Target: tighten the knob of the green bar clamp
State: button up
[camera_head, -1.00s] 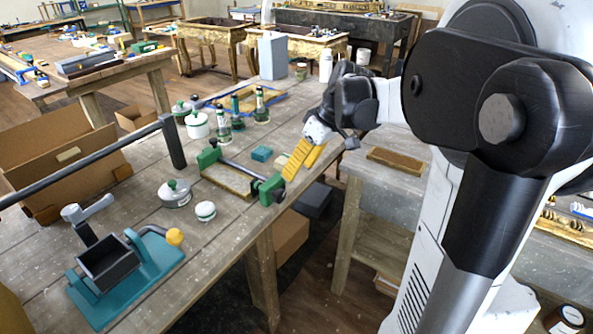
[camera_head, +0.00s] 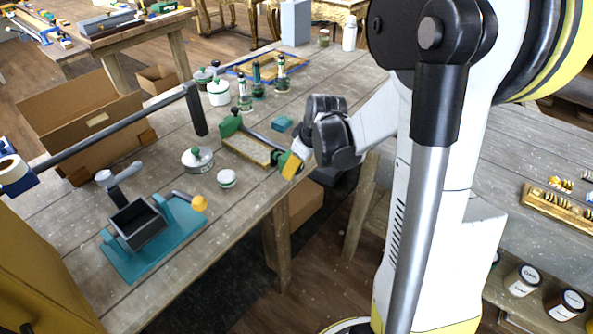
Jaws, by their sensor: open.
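The green bar clamp (camera_head: 230,126) lies on the wooden workbench, with a green jaw at its left end and a dark bar running right. A tan block (camera_head: 247,147) lies along the bar between its ends. The clamp's right end is at the bench's right edge, partly hidden by my gripper (camera_head: 291,166). My gripper's yellow fingers are right at that end and overlap it in the picture. The gripper is open. The knob cannot be made out behind the fingers, and I cannot tell whether they touch it.
A teal box (camera_head: 282,123) sits close behind the clamp. A round lidded tin (camera_head: 197,159) and a small white jar (camera_head: 227,178) stand left of it. A teal vise-like fixture (camera_head: 150,240) is in front. Bottles (camera_head: 245,97) stand behind.

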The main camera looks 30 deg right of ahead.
jog(key=shift+w+f, duration=0.3)
jog(key=shift+f, duration=0.35)
jog(key=c, duration=1.2)
jog(key=shift+d+g+y+b, duration=0.1)
jog(key=shift+g+y+b, duration=0.25)
jog(key=shift+y, duration=0.65)
jog(key=shift+m+g+y, duration=0.25)
jog(key=shift+m+y, duration=0.05)
jog(key=shift+y, duration=0.3)
